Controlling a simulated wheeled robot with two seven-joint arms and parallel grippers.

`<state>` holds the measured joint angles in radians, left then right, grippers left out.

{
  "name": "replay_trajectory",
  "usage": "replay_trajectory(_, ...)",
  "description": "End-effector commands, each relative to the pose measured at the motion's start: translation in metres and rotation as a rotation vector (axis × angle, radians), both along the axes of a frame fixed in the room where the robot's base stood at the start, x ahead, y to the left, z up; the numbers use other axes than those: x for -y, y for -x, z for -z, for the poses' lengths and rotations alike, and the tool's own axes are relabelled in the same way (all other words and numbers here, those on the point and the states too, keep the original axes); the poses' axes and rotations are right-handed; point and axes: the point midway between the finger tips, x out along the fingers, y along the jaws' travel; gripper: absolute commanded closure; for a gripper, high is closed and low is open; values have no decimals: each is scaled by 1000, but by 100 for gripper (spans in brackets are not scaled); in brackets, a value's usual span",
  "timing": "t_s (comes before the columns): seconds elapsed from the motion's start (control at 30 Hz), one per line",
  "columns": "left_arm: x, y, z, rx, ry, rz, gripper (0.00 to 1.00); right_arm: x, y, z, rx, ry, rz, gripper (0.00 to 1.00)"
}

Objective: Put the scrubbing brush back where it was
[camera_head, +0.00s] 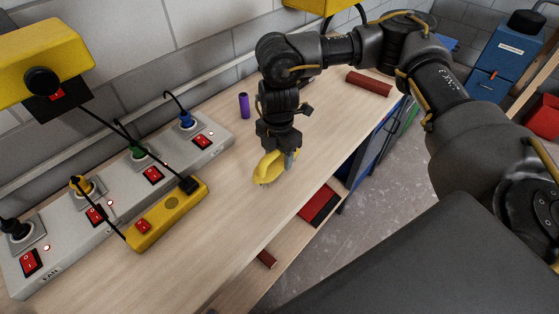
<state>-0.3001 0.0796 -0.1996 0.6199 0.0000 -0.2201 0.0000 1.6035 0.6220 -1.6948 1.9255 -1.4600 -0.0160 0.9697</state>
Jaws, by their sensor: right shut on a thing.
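The scrubbing brush (268,168) is yellow with pale bristles along its underside. My right gripper (285,153) points down and is shut on it, over the middle of the wooden workbench (225,195). The brush is at or just above the bench top; I cannot tell whether it touches. The gripper hides part of its far end. My left gripper is not in view.
A grey power strip (125,190) with red switches and plugs runs along the wall, with a yellow socket block (167,215) beside it. A purple cylinder (244,105) stands behind my gripper. A dark red bar (369,83) lies at the far right. The front bench top is clear.

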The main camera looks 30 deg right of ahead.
Motion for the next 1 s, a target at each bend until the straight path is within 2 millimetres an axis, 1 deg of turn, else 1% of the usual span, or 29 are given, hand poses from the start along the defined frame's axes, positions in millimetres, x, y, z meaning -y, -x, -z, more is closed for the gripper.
replay_trajectory(0.1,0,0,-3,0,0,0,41,5,-3,10,-4,1,3,70)
replay_trajectory(0.3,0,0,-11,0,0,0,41,4,-3,33,-3,0,2,70)
replay_trajectory(0.73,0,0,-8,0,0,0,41,3,-3,40,-1,0,1,70)
replay_trajectory(0.77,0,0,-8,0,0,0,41,3,-3,40,-1,1,1,47)
replay_trajectory(0.9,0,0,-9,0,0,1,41,3,-3,39,-1,1,1,29)
replay_trajectory(0.93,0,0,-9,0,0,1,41,3,-3,39,-1,1,1,26)
replay_trajectory(1.0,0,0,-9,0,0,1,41,3,-3,39,-1,1,1,26)
